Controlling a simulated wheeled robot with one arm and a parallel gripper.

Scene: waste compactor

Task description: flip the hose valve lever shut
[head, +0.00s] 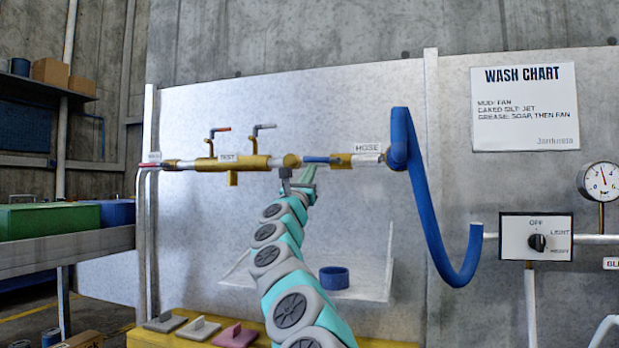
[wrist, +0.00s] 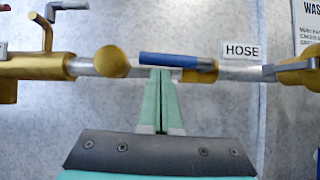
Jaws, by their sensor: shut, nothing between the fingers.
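The hose valve lever has a blue handle (head: 317,159) that lies level along the pipe, left of the HOSE label (head: 367,148). In the wrist view the blue handle (wrist: 175,60) runs across, just above my fingertips. The brass valve body (head: 341,160) sits at its right end. My gripper (head: 311,168) is shut and empty, with its green fingers (wrist: 160,72) together. The fingertips overlap the handle's lower edge in the wrist view. I cannot tell whether they touch it.
Two upright bent levers, one red-tipped (head: 221,129) and one grey (head: 264,126), stand on the brass TEST manifold (head: 200,164) to the left. A blue hose (head: 433,220) hangs to the right. A tray with a blue cup (head: 334,277) is below.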

